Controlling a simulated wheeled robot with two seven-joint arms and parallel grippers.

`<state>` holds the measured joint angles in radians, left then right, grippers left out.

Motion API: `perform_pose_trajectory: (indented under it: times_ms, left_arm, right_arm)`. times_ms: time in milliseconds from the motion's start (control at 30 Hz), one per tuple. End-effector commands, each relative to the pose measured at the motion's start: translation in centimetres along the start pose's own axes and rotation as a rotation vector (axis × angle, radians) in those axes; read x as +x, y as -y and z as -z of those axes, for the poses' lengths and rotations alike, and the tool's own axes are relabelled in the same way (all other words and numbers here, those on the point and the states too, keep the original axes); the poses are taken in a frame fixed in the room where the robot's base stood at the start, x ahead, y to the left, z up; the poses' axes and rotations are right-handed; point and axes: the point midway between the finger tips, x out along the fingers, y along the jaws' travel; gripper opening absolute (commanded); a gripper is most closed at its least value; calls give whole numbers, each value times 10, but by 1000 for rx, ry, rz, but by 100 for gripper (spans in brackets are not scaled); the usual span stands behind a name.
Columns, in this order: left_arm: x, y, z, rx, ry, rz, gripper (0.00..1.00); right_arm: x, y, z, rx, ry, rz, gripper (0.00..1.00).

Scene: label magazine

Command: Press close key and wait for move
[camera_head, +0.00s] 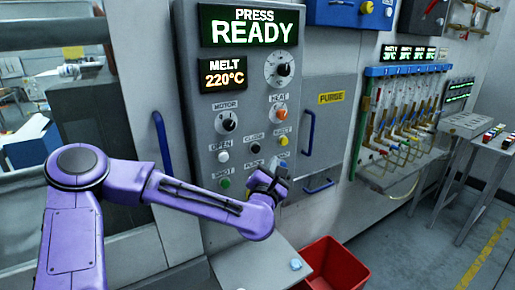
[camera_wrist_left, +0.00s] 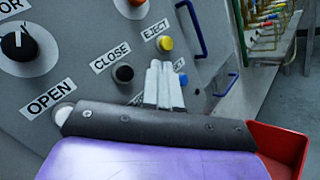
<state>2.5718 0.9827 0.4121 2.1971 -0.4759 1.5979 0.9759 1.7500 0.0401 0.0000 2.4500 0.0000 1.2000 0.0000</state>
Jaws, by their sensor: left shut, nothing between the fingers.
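The grey control panel (camera_head: 240,100) shows "PRESS READY" and "MELT 220°C" on its screens. Its close key (camera_head: 254,149) is a small dark round button. In the left wrist view the close key (camera_wrist_left: 124,74) sits under the "CLOSE" label, left of my fingers. My left gripper (camera_head: 277,172) is in front of the lower right of the panel, below and right of the close key. In the left wrist view my left gripper (camera_wrist_left: 159,66) has its pale fingers together, empty, below the yellow eject button (camera_wrist_left: 165,44). Whether the fingertips touch the panel is unclear. My right gripper is out of view.
The white open button (camera_head: 223,157) and green shot button (camera_head: 224,183) are left of my gripper. A blue button (camera_wrist_left: 183,79) is just right of the fingers. A red bin (camera_head: 338,265) stands below right. Blue handles flank the panel.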

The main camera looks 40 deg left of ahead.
Motion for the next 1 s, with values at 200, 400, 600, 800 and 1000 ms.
perform_pose_trajectory:
  times_ms: [200, 400, 600, 800, 1000]
  left_arm:
    - [23, -19, 15, 0, -3, -1, 0]
    - [38, -28, 28, 1, -1, -2, 0]
    - [44, -32, 32, 1, 0, 1, 0]
    - [44, -32, 32, 1, 0, 1, 0]
    - [44, -32, 32, 1, 0, 1, 0]
  right_arm:
    - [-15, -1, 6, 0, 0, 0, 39]
    - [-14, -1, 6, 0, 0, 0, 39]
    - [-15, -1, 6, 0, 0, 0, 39]
    - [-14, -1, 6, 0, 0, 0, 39]
    - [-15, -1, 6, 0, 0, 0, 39]
